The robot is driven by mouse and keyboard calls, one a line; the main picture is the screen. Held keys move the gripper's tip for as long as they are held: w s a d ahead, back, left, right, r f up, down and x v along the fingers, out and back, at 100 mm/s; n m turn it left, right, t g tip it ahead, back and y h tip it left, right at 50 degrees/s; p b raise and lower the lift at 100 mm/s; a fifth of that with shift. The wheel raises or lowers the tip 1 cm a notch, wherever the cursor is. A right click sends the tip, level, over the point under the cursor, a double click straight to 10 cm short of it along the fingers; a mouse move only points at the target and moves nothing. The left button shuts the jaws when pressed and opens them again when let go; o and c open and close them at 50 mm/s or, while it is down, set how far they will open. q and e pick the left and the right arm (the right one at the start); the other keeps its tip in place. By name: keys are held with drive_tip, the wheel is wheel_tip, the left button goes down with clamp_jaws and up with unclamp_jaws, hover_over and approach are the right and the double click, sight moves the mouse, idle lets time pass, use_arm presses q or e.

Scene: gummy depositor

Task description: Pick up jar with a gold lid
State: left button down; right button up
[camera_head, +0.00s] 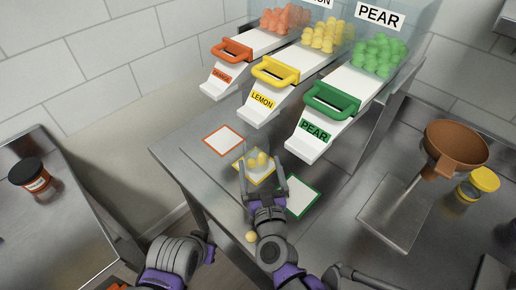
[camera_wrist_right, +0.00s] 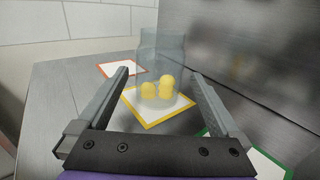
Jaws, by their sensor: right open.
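A jar with a yellow-gold lid (camera_head: 484,179) stands upright at the far right of the steel table, beside a brown funnel. An open clear jar (camera_wrist_right: 162,56) with yellow gummies (camera_wrist_right: 158,87) in its bottom stands on the yellow-edged card; the gummies also show in the head view (camera_head: 257,160). My right gripper (camera_head: 262,172) is open, its fingers pointing at this clear jar, one toward each side. In the right wrist view the open gripper (camera_wrist_right: 159,76) has the jar just beyond or between its fingertips; I cannot tell if they touch.
Orange, lemon and pear chutes (camera_head: 320,117) with coloured handles overhang the table's back. An orange-edged card (camera_head: 223,140) and a green-edged card (camera_head: 300,197) flank the yellow one. The brown funnel (camera_head: 456,146) stands at right. A black-lidded jar (camera_head: 30,174) stands on the left table.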

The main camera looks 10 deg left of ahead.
sight(255, 144)
drive_tip(key=shift+x, duration=1.25)
drive_tip(key=x, duration=0.6)
drive_tip(key=shift+f, duration=0.4)
drive_tip(key=shift+s, duration=0.1)
drive_tip(key=c, duration=1.1)
drive_tip(key=shift+a+r, duration=0.1)
drive_tip(key=shift+r, duration=0.05)
